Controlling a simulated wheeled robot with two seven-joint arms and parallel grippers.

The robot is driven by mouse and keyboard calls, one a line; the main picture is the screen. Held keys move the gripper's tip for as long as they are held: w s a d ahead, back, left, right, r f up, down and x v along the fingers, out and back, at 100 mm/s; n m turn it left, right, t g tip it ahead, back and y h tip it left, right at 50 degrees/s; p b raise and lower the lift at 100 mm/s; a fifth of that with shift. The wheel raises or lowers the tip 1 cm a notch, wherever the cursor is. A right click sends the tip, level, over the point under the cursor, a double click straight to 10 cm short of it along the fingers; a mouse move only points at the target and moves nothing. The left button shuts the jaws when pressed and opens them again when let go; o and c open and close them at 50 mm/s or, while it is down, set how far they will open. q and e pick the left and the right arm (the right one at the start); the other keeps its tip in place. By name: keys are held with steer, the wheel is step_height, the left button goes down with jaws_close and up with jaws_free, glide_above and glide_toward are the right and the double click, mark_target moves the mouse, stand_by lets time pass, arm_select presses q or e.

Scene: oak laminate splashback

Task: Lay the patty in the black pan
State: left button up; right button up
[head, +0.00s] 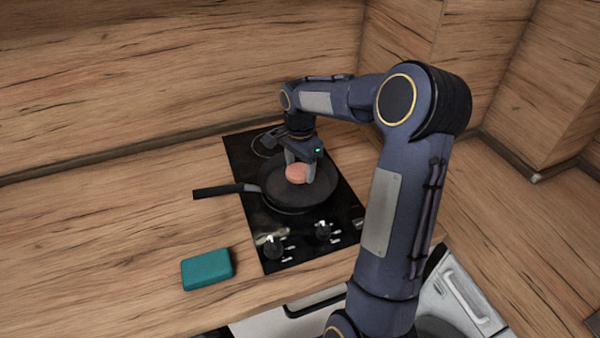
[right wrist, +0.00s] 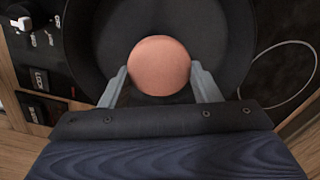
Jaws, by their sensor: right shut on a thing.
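The patty (head: 296,174) is a round pinkish-brown disc between the fingers of my right gripper (head: 299,172), over the inside of the black pan. The black pan (head: 283,197) stands on the hob with its handle pointing left. In the right wrist view the patty (right wrist: 159,66) is between the two grey fingertips of my right gripper (right wrist: 160,82), with the pan's dark floor (right wrist: 115,30) behind it. My right gripper is shut on the patty. I cannot tell whether the patty touches the pan floor. My left gripper is not in view.
The black hob (head: 261,222) has knobs (head: 273,246) along its front. A teal block (head: 207,269) lies on the wooden counter (head: 130,240) left of the hob. The counter left of the pan handle is clear. Wooden splashback walls (head: 180,70) stand behind.

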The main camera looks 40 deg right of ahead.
mark_target(300, 168)
steer(key=shift+f, duration=1.5)
steer(key=shift+f, duration=0.2)
steer(key=o, duration=1)
steer(key=shift+r, duration=0.2)
